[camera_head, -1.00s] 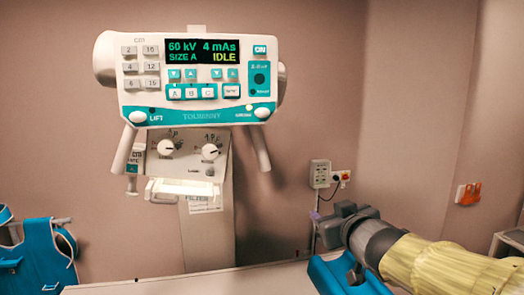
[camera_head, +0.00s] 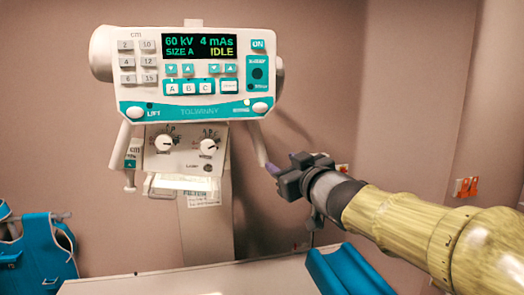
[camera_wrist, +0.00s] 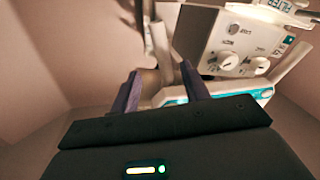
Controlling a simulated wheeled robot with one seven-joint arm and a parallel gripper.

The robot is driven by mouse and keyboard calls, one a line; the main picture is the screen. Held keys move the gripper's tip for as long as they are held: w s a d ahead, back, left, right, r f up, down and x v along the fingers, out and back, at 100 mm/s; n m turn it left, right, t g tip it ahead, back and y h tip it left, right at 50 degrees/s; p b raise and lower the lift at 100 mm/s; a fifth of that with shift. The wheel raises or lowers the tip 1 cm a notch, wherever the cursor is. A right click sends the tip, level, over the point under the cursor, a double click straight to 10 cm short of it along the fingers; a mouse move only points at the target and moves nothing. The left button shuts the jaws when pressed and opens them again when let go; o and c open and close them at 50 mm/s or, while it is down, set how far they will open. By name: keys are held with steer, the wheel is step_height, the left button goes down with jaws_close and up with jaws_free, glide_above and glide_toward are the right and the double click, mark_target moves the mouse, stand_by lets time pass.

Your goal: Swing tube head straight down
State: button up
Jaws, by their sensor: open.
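The tube head (camera_head: 190,75) hangs at the upper left in the head view, its white panel facing me. Its display reads 60 kV, 4 mAs, SIZE A, IDLE. Two white handles slant down from its underside, a left one (camera_head: 121,148) and a right one (camera_head: 257,145). A box with two knobs (camera_head: 187,150) sits below the panel. My gripper (camera_head: 272,169) is close to the lower end of the right handle in the head view. In the wrist view, my gripper (camera_wrist: 160,88) has its two purple fingers apart, with pale handle parts beyond them. I cannot tell whether they touch.
A table top (camera_head: 200,284) runs along the bottom, with a blue cushion (camera_head: 345,272) at its right part. A blue apron (camera_head: 40,260) hangs at the lower left. An orange wall holder (camera_head: 466,188) is at the right. A wall socket is partly hidden behind my gripper.

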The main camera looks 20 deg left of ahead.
mark_target(262, 151)
steer(key=p+x, duration=0.2)
steer(key=x, duration=1.1)
jaws_close()
